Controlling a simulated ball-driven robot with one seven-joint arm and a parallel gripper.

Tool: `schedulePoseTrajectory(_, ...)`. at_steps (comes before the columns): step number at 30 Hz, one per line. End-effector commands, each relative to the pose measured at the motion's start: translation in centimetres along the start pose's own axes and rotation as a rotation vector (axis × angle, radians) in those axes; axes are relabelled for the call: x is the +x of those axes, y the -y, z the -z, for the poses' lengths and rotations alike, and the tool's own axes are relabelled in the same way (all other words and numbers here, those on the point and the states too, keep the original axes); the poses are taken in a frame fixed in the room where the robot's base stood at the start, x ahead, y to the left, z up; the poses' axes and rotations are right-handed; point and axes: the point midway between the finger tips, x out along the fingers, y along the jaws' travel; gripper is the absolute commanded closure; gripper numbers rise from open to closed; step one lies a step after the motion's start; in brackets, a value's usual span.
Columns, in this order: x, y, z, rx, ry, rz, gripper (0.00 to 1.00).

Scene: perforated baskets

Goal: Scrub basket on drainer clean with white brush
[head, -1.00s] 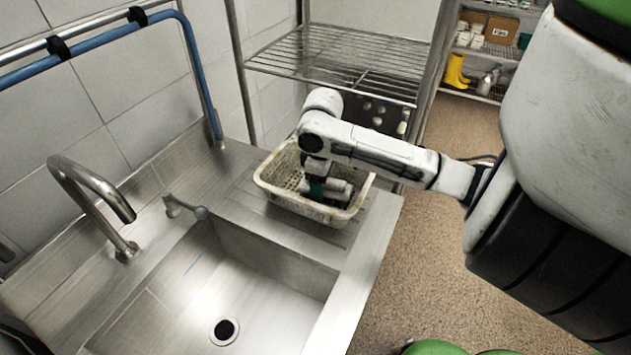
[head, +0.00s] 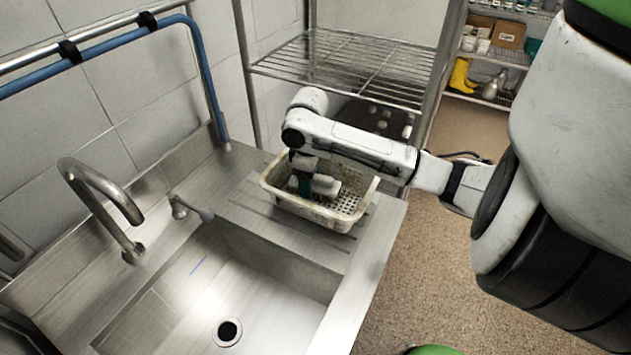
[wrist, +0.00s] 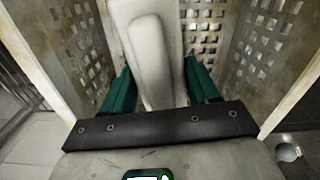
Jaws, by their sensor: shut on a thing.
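The perforated basket (head: 325,214) stands on the ribbed drainer beside the sink in the head view. It is off-white with brownish dirt on its rim and walls. My gripper (head: 304,184) reaches down inside it, toward its left part. In the wrist view, the green fingers of my gripper (wrist: 158,88) are shut on the white brush (wrist: 150,50), one finger on each side. The brush also shows in the head view (head: 326,185), low inside the basket. Its bristles are hidden, and I cannot tell whether they touch the basket. Basket walls (wrist: 212,40) surround the brush in the wrist view.
The empty steel sink (head: 240,290) lies in front of the drainer. A curved faucet (head: 100,205) and a small lever tap (head: 188,208) stand at left. A wire rack (head: 350,70) rises behind the basket. Open floor (head: 430,250) lies to the right.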

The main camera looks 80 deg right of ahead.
Motion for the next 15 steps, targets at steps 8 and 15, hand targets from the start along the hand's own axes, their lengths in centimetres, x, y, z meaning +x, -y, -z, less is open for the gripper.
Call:
schedulePoseTrajectory(8,0.2,0.4,-0.4,0.000,0.002,0.006,0.71)
schedulePoseTrajectory(15,0.1,1.1,-2.0,-0.001,0.003,0.007,0.71)
